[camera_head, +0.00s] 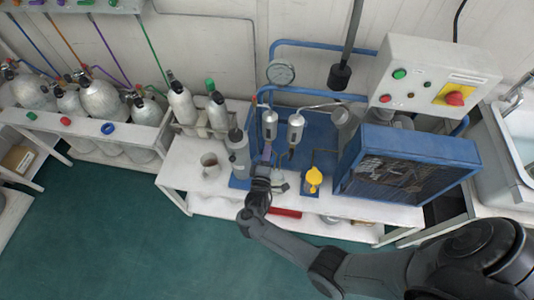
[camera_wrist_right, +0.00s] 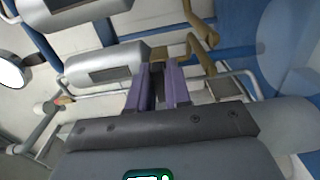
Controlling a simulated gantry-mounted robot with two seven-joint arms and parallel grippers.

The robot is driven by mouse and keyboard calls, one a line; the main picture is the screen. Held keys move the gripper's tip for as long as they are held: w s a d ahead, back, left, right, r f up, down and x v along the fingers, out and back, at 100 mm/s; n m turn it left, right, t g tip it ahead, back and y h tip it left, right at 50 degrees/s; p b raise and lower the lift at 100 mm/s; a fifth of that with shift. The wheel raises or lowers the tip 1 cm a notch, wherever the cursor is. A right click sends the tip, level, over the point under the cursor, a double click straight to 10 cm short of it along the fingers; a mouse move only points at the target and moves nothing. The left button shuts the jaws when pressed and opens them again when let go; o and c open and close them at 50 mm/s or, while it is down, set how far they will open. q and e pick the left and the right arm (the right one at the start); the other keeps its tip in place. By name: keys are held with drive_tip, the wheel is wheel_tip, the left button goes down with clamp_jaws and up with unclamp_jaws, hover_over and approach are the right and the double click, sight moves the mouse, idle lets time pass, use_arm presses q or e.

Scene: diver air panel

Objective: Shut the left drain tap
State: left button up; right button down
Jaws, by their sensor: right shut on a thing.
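Two silver filter canisters with dark windows hang at the blue panel, the left one (camera_head: 270,124) and the right one (camera_head: 295,128). In the right wrist view the left canister (camera_wrist_right: 105,68) lies nearest my fingers. The right canister (camera_wrist_right: 75,8) is above it. Brass tap parts (camera_wrist_right: 203,58) show off the canisters' ends. My right gripper (camera_head: 266,158) is just below the left canister. Its purple fingers (camera_wrist_right: 158,88) are shut on the left drain tap, most of which they hide. The tap's exact angle cannot be told. My left gripper is not in view.
A grey cylinder (camera_head: 238,152) stands close left of my gripper, with a mug (camera_head: 210,164) farther left. A yellow object (camera_head: 313,178) and a blue-framed compressor unit (camera_head: 410,165) are to the right. A control box (camera_head: 435,75) with a red button is above.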

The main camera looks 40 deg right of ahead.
drive_tip(key=shift+f, duration=0.1)
drive_tip(key=c, duration=1.1)
unclamp_jaws()
drive_tip(key=shift+d, duration=0.1)
drive_tip(key=shift+c, duration=0.2)
